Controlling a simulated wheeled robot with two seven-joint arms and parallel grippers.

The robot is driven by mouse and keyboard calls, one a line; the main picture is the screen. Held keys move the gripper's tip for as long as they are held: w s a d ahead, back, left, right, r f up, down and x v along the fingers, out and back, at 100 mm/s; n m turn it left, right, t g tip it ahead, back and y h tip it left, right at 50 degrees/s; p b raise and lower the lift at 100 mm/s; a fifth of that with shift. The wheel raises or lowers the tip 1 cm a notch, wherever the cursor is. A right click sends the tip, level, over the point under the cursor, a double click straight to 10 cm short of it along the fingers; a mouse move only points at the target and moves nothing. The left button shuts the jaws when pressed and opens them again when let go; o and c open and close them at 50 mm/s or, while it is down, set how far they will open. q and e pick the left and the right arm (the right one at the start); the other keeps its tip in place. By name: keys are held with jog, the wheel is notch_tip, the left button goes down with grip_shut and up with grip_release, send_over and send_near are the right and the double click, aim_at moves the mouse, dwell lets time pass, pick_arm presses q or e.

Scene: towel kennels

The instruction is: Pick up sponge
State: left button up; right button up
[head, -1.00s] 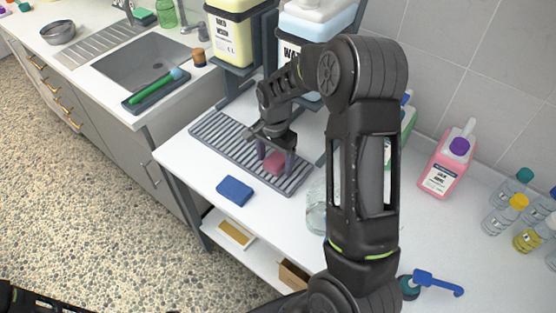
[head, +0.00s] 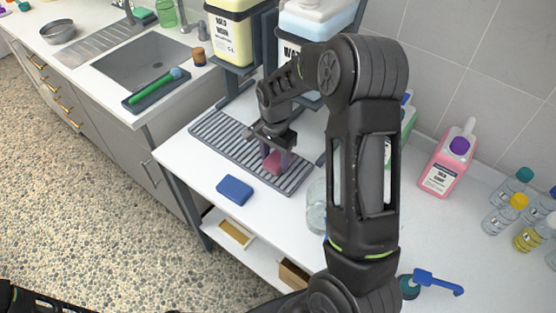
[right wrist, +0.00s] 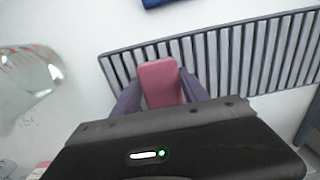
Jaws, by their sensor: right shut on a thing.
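A pink sponge (head: 274,163) is between the fingers of my right gripper (head: 276,158), over the grey slatted rack. In the right wrist view the pink sponge (right wrist: 161,83) is between the two purple-grey fingers of the right gripper (right wrist: 160,92), which is shut on it. I cannot tell whether the sponge touches the rack. A blue sponge (head: 235,190) lies flat on the white counter in front of the rack. My left gripper is not in view.
The slatted rack (head: 222,139) stands below yellow (head: 232,35) and blue-white containers. A clear jar (head: 316,205) is right of the rack. A pink bottle (head: 446,165) and several small bottles stand farther right. White counter is free around the blue sponge.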

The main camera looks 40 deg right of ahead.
aim_at(275, 160)
jog(key=c, duration=0.3)
notch_tip(275, 160, up, 10)
jog(key=b, duration=0.1)
dwell(0.5)
dwell(0.3)
